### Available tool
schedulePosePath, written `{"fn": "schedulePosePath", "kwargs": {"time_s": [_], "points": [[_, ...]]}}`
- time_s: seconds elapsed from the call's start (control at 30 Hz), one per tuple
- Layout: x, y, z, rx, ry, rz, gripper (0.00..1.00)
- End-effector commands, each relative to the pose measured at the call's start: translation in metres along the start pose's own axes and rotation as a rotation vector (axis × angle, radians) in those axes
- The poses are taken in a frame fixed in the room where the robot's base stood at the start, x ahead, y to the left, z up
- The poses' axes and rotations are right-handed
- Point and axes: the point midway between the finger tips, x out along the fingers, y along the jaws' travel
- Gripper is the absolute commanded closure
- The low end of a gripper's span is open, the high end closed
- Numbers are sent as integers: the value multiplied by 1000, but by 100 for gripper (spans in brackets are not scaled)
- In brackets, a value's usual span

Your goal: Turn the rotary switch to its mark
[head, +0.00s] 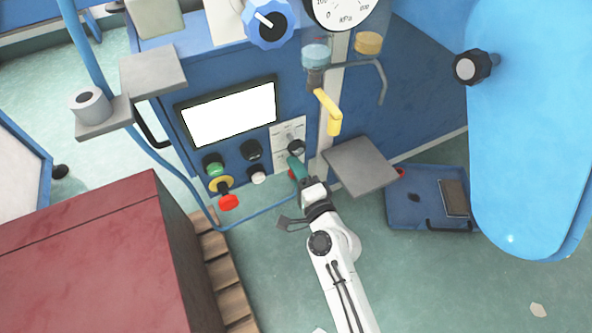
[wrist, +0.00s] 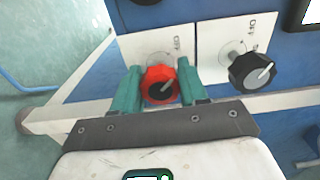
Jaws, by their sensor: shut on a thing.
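A red rotary switch (wrist: 159,86) with a black centre and a pale pointer line sits on a white scale plate (wrist: 148,46) on the blue panel. In the wrist view its pointer slants to the upper right. Part of the scale behind the switch is hidden. My gripper (wrist: 160,84) has its two teal fingers on either side of the switch and is shut on it. In the head view my gripper (head: 297,168) is at the lower part of the panel, and the red switch is almost wholly hidden behind the fingers.
A black knob (wrist: 253,72) on a second plate is close to the right finger in the wrist view. The head view also shows a red mushroom button (head: 229,202), a green button (head: 213,165), a yellow lever (head: 328,112) and a grey shelf (head: 360,166) right of my gripper.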

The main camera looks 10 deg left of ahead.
Motion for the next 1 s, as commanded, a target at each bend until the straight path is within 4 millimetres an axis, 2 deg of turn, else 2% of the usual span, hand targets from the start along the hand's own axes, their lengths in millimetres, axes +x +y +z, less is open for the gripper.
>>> {"fn": "schedulePosePath", "kwargs": {"time_s": [0.03, 0.27, 0.57, 0.77, 1.0], "points": [[0, 1, 5, 1, -11, 2, 55], [0, 1, 3, 1, -6, 2, 33], [-3, 1, 2, 1, -3, 2, 33], [-27, 1, 2, 1, -2, 3, 33], [-73, 2, 2, 2, -4, 3, 33]]}}
